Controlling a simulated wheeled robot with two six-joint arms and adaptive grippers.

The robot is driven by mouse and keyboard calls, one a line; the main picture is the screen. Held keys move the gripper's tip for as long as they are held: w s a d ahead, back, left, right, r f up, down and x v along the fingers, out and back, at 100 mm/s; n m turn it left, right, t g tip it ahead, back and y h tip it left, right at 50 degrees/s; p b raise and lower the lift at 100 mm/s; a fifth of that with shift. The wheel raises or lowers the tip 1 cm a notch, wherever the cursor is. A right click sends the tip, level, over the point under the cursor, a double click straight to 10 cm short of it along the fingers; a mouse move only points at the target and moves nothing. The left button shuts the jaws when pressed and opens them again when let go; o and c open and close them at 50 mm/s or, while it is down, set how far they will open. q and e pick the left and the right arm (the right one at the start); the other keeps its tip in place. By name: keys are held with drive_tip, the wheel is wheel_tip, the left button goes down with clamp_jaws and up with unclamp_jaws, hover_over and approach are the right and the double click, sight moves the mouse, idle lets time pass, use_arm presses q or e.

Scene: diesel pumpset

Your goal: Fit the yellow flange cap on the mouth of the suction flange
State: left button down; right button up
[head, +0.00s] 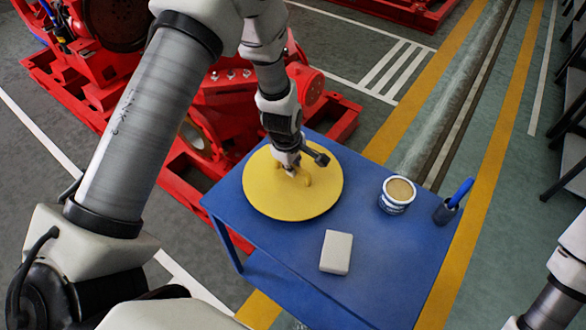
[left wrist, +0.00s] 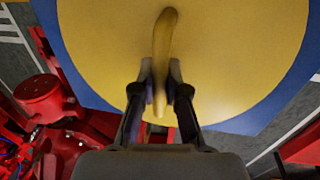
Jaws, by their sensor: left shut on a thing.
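The yellow flange cap (head: 268,200) is a wide flat disc with a raised curved handle (left wrist: 163,50). It lies over the back left part of the blue table, its rim reaching past the table's edge; I cannot tell whether it touches the top. My left gripper (head: 291,170) comes down from above and is shut on the handle, with one finger on each side in the left wrist view (left wrist: 160,92). A round opening (head: 192,138) on the red pumpset, left of the cap, may be the suction flange; my arm partly hides that area. My right gripper is out of view.
The red pumpset (head: 225,110) stands close behind and left of the table. Shelving (head: 572,120) stands at the right.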

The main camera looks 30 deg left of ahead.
use_arm(q)
drive_tip(key=shift+r+p, duration=0.3)
drive_tip(key=shift+r, duration=0.3)
wheel_tip(320, 180, up, 2)
drive_tip(key=shift+r+p, duration=0.2)
drive_tip(key=shift+p, duration=0.5)
drive_tip(key=b, duration=1.1)
hover_over(289, 196)
drive_tip(key=shift+f, duration=0.65)
drive_tip(key=s+d+r+b, duration=0.2)
drive_tip(key=s+b, duration=0.4)
drive_tip(key=s, duration=0.3)
drive_tip(key=shift+d+r, duration=0.3)
drive_tip(key=shift+d, duration=0.25)
drive_tip(key=shift+f, duration=0.1)
